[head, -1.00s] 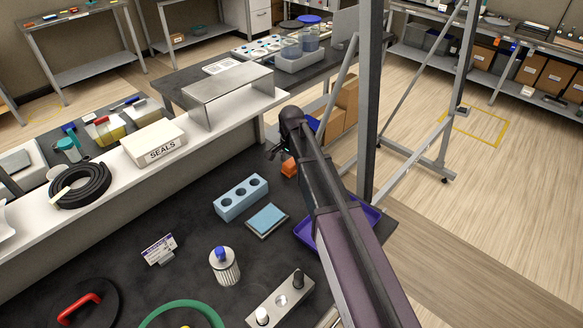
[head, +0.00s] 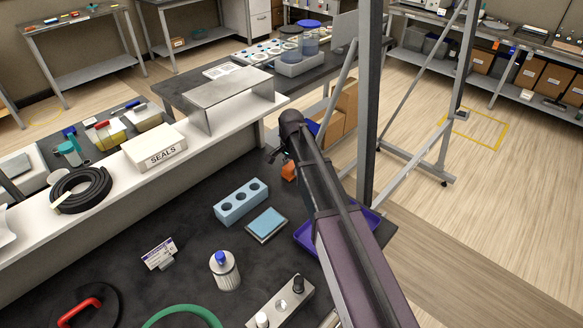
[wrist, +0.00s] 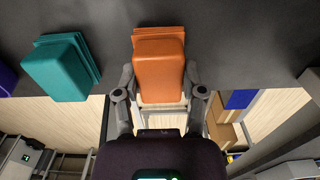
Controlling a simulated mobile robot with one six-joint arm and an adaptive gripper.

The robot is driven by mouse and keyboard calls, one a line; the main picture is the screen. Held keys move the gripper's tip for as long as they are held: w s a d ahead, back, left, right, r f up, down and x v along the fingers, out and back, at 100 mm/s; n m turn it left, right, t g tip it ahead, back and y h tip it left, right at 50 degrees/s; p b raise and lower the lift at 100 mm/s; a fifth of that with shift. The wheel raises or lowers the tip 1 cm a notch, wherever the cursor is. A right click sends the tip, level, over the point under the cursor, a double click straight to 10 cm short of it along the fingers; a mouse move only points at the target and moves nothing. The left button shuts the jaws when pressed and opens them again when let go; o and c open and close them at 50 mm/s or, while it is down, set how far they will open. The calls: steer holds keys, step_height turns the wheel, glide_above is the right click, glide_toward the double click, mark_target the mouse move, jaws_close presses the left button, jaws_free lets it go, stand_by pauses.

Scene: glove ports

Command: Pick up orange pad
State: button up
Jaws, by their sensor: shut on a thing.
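The orange pad (wrist: 159,65) is a block with a stepped rim, between the two fingers of my gripper (wrist: 159,92) in the wrist view. My gripper is shut on it. In the head view the orange pad (head: 288,171) shows only in part beside the dark end of my arm, at the far right of the dark bench. My arm hides most of the fingers there. I cannot tell whether the pad still touches the surface behind it.
A teal pad (wrist: 67,67) is left of the orange one, with a purple one (wrist: 6,78) at the picture's edge. A blue block with holes (head: 241,201), a light-blue pad (head: 266,224) and a purple tray (head: 306,236) are on the bench. A grey post (head: 370,100) stands close right.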

mark_target(291, 166)
steer(key=shift+r+p, duration=1.7)
steer(key=shift+r, duration=0.1)
steer(key=s, duration=0.5)
steer(key=s+a, duration=0.1)
steer(key=s, duration=0.4)
steer(key=s+r, duration=0.1)
steer(key=s, duration=0.5)
steer(key=shift+a+p, duration=0.15)
steer(key=shift+p, duration=0.25)
steer(key=o, duration=0.4)
steer(key=shift+c, duration=0.2)
steer(key=c, duration=0.3)
steer(key=shift+c, duration=0.2)
